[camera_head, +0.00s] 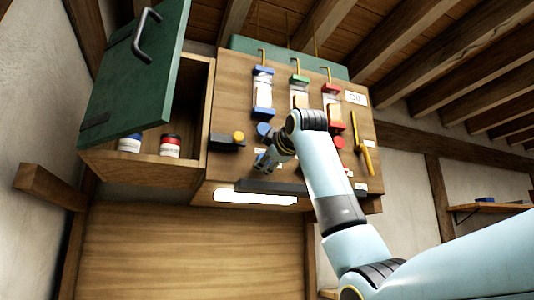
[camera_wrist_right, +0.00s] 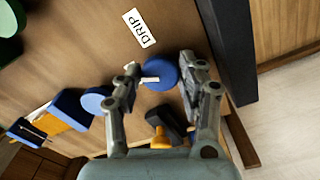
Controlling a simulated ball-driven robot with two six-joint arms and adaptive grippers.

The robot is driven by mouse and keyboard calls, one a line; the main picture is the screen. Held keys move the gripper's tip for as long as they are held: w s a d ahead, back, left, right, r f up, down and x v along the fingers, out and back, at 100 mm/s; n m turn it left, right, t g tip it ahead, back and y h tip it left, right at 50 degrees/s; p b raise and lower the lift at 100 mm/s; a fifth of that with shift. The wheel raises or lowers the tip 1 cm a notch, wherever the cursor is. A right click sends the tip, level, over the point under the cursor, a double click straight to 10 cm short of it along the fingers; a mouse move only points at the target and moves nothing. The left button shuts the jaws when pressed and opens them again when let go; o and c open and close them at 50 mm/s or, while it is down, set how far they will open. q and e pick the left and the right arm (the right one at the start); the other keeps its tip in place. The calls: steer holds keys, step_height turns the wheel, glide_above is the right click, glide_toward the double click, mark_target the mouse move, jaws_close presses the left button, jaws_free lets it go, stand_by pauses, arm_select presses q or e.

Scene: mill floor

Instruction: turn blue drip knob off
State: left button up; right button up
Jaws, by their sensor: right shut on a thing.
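The blue drip knob (camera_wrist_right: 160,73) is a round blue disc on the wooden panel, with a white pointer mark pointing left in the right wrist view. A white DRIP label (camera_wrist_right: 139,28) is beside it. My right gripper (camera_wrist_right: 158,84) has one finger on each side of the knob and is shut on it. In the head view my right gripper (camera_head: 267,160) is at the lower part of the panel (camera_head: 228,85), and its fingers and my arm mostly hide the knob. My left gripper is not in view.
Blue (camera_head: 263,92), green and red oilers hang on the panel. A black box with a yellow knob (camera_head: 238,136) is left of my gripper, and a yellow lever (camera_head: 366,150) is at the right. A cabinet with an open green door (camera_head: 135,75) holds small cans.

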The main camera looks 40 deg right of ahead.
steer(key=n, duration=0.2)
steer(key=shift+n+p, duration=0.3)
steer(key=shift+n, duration=1.2)
steer(key=shift+f, duration=0.1)
steer(key=o, duration=1.1)
steer(key=shift+s, duration=0.1)
steer(key=v, duration=1.2)
